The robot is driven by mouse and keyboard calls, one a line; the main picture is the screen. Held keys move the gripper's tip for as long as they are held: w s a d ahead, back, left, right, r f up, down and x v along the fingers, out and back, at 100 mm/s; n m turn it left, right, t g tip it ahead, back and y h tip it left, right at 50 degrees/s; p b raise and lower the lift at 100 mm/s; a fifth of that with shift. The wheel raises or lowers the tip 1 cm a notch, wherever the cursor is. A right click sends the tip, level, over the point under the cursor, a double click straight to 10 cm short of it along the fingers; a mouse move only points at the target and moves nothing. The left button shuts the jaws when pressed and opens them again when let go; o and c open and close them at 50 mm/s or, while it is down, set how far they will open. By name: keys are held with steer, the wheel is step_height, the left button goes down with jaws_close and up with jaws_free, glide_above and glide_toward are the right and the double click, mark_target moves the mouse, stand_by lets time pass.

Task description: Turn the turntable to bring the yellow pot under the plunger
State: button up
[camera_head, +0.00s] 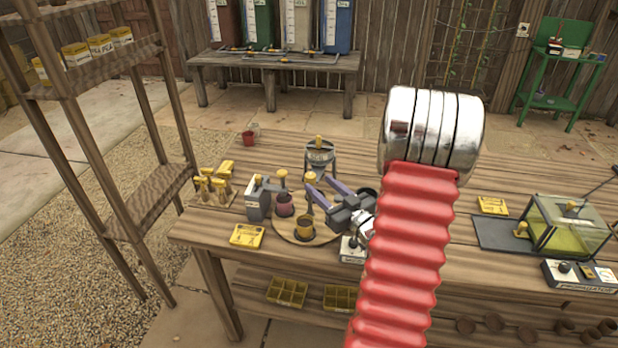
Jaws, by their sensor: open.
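The round wooden turntable (284,230) lies flat on the workbench. A yellow knob (283,175) above the maroon pot seems to be the plunger's top. My gripper (315,184) is open above the turntable's back right, with its purple-grey fingers pointing left. A yellow-topped post (310,177) shows by the fingertips; I cannot tell whether they touch it. My gripper and arm hide the turntable's right part.
A hopper (320,155) stands just behind. A dark pot (368,194) is partly hidden by my arm. A yellow card (247,236) lies front left, with yellow-handled tools (212,187) beyond. A glass case (567,225) stands right. A wooden shelf (130,225) rises at left.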

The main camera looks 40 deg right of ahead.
mark_target(314, 179)
steer(key=shift+w+d, duration=0.2)
steer(key=shift+w, duration=1.35)
steer(key=shift+w+d, duration=0.2)
steer(key=shift+w, duration=1.35)
steer(key=shift+c, duration=0.3)
